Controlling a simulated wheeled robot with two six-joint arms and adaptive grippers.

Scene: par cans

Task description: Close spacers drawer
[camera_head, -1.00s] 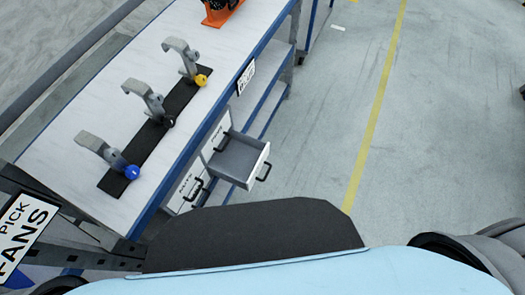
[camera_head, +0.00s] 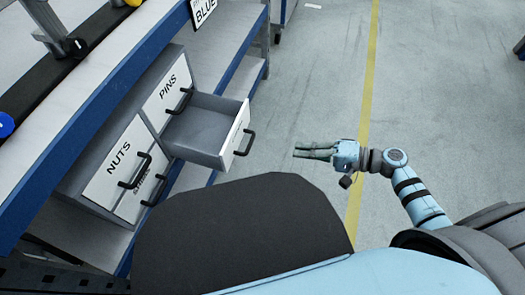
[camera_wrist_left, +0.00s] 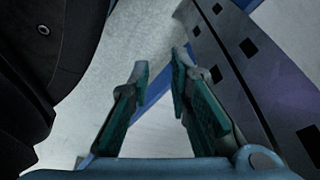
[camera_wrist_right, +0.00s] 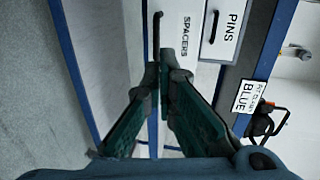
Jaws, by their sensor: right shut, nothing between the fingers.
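The spacers drawer (camera_head: 205,130) is pulled out of the grey drawer unit under the bench, below the pins drawer (camera_head: 168,92). It looks empty. Its white front bears a dark handle (camera_head: 247,142), and its SPACERS label (camera_wrist_right: 185,37) reads in the right wrist view. My right gripper (camera_head: 297,151) is shut and empty, out over the floor to the right of the drawer front, with its fingers pointing at it. A clear gap shows between them in the head view. My left gripper (camera_wrist_left: 160,65) shows only in its wrist view, open and empty.
The nuts drawer (camera_head: 120,160) is shut on the left. The blue-edged bench (camera_head: 95,110) runs above the drawers. A dark perforated beam (camera_wrist_left: 250,70) stands close beside my left gripper. The floor (camera_head: 310,80) right of the drawer is clear.

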